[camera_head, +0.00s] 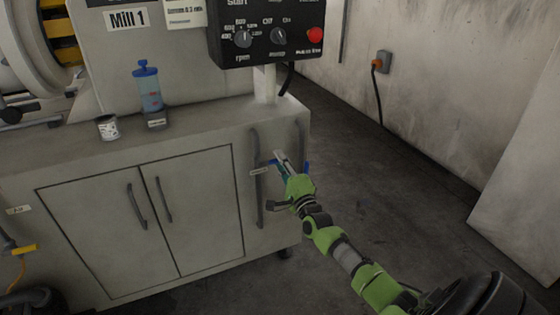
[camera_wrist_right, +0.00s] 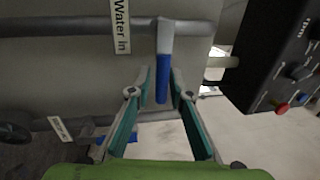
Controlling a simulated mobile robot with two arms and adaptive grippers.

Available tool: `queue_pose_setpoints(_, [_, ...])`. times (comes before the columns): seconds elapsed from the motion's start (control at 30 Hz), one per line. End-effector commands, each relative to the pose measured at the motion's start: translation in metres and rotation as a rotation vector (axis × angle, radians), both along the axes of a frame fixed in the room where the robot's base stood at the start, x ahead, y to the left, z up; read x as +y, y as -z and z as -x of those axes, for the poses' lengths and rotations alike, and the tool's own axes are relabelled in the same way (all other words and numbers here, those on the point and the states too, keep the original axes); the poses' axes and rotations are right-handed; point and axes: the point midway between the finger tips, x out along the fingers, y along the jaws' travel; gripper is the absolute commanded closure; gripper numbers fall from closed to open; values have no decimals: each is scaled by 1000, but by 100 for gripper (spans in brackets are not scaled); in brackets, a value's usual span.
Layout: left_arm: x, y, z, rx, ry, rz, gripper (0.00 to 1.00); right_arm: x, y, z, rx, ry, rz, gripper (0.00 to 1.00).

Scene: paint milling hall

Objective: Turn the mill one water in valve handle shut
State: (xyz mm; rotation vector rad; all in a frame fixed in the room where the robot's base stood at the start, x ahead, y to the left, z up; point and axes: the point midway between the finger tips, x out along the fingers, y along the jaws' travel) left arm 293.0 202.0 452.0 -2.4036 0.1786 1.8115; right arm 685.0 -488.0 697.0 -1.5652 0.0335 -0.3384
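The "Water in" label (camera_wrist_right: 122,25) hangs on a dark pipe (camera_wrist_right: 60,27) at the top of the right wrist view. Beside it is the blue valve handle (camera_wrist_right: 164,72), which appears to lie crosswise to that pipe. My right gripper (camera_wrist_right: 160,73) is open, with one fingertip on each side of the handle and visible gaps between. In the head view my right gripper (camera_head: 280,158) is at the cabinet's right end, by the left pipe (camera_head: 257,200) and its white label (camera_head: 260,171); it largely hides the handle there. My left gripper is out of view.
A second blue handle (camera_head: 305,167) shows just right of my gripper, by the right pipe (camera_head: 301,135). The control panel (camera_head: 268,35) overhangs the cabinet (camera_head: 190,200). A blue-topped bottle (camera_head: 149,90) and a can (camera_head: 108,127) stand on top. Floor to the right is clear.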

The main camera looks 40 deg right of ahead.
Motion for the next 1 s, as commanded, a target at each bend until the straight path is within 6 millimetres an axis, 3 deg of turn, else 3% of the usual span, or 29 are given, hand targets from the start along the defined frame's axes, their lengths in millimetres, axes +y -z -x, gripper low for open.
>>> queue_pose_setpoints(0.47, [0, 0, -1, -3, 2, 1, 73, 2, 1, 6, 0, -1, 2, 73])
queue_pose_setpoints(1.0, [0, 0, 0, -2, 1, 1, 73, 23, 19, 95, 2, 0, 3, 73])
